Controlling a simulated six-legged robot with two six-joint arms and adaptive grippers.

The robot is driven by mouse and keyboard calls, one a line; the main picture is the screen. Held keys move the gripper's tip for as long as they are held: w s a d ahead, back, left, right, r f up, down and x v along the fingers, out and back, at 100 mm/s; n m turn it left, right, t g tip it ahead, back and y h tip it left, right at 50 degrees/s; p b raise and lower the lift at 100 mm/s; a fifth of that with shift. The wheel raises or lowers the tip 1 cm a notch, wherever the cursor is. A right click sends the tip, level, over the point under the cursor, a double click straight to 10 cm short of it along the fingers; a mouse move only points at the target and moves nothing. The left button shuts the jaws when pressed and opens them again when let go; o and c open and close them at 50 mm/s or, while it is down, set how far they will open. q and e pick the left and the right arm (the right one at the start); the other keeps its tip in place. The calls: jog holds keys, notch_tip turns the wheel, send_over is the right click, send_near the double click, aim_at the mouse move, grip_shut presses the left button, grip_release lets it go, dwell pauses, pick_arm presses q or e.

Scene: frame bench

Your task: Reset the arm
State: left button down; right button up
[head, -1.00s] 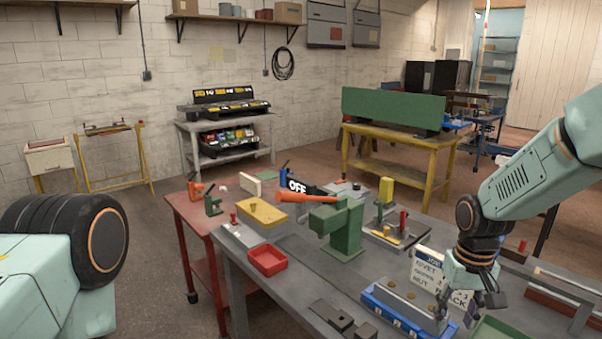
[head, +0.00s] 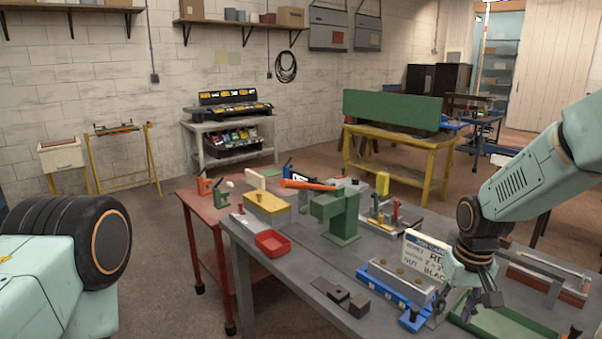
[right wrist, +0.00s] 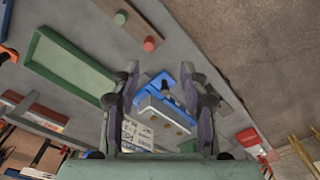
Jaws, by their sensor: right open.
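My right gripper (head: 484,292) hangs fingers down over the front right of the grey bench (head: 300,262). It is just right of a blue fixture (head: 388,285) with a grey block on it, and above the near end of a green tray (head: 515,327). In the right wrist view the two fingers (right wrist: 161,88) stand apart, with nothing between them. The blue fixture (right wrist: 165,105) and a white lettered card (right wrist: 135,132) lie beyond them. Of my left arm only a link and a black joint show at the left; its gripper is out of frame.
The lettered card (head: 428,256) stands close to my right gripper. A green press (head: 338,215) with an orange handle stands mid-bench. A red tray (head: 272,243) and a yellow-topped box (head: 266,205) sit to its left. A rail fixture (head: 545,280) lies at the right.

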jog(key=s+a+f+t+b, duration=0.1)
jog(key=s+a+f+b, duration=0.15)
jog(key=f, duration=0.45)
jog(key=s+a+f+t+b, duration=0.1)
jog(key=s+a+f+b, duration=0.1)
jog(key=s+f, duration=0.35)
jog(key=s+a+f+t+b, duration=0.1)
jog(key=a+f+b, duration=0.15)
jog(key=f, duration=0.55)
jog(key=s+f+g+b, duration=0.2)
jog(key=s+f+b, duration=0.4)
jog(key=s+f, duration=0.3)
jog(key=s+f+g+b, duration=0.1)
jog(key=s+f+b, duration=0.5)
jog(key=s, duration=1.1)
notch_tip(320, 180, down, 4)
jog(key=shift+a+f+g+b, duration=0.15)
jog(key=shift+g+b, duration=0.15)
jog(key=shift+g, duration=0.1)
jog(key=shift+s+a, duration=0.1)
jog(key=shift+s, duration=0.1)
jog(key=shift+w, duration=0.15)
